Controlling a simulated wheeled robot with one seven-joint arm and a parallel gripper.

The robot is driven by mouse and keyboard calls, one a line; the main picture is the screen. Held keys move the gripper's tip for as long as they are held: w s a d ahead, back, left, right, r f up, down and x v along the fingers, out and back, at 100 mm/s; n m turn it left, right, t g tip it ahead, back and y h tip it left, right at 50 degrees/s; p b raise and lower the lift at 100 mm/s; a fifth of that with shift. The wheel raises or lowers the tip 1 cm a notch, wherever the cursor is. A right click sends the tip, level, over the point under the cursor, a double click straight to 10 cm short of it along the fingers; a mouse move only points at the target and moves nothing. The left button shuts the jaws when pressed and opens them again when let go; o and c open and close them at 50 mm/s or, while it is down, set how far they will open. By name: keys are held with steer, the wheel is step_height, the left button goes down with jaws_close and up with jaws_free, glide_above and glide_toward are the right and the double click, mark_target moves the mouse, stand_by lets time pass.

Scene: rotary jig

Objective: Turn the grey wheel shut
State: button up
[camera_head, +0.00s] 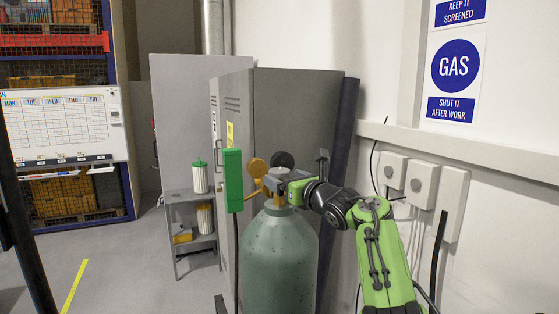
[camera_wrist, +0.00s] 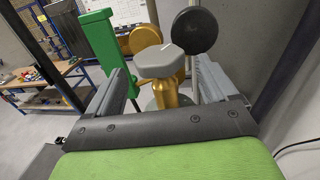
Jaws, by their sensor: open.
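The grey wheel (camera_wrist: 160,62) is a small lobed handle on top of a brass valve (camera_wrist: 166,96). The valve sits on the neck of a large green gas cylinder (camera_head: 281,250). My gripper (camera_wrist: 163,70) is open, with one finger on each side of the wheel. A gap shows between the wheel and each finger in the wrist view. In the head view my gripper (camera_head: 283,182) is at the cylinder's top, and the wheel is hard to tell apart from it there.
A gold gauge (camera_wrist: 145,39) and a dark gauge (camera_wrist: 195,30) stand just beyond the wheel. A green upright block (camera_head: 233,180) is left of the valve. A grey cabinet (camera_head: 295,110) stands behind, and the wall with grey boxes (camera_head: 422,184) is at right.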

mark_target(279, 177)
steer(key=shift+w+a+r+p, duration=0.2)
steer(key=shift+w+a+p, duration=0.15)
steer(key=shift+w+p, duration=0.2)
steer(key=shift+w+a+r+p, duration=0.15)
steer(key=shift+w+a+p, duration=0.15)
steer(key=shift+w+p, duration=0.25)
steer(key=shift+w+a+f+p, duration=0.25)
steer(key=shift+w+a+p, duration=0.05)
steer(key=shift+w+p, duration=0.2)
steer(key=shift+f, duration=0.1)
steer(key=c, duration=1)
steer(key=shift+o, duration=0.2)
steer(key=shift+b, duration=0.4)
steer(key=shift+s+f+b, duration=0.1)
steer(key=shift+b, duration=0.2)
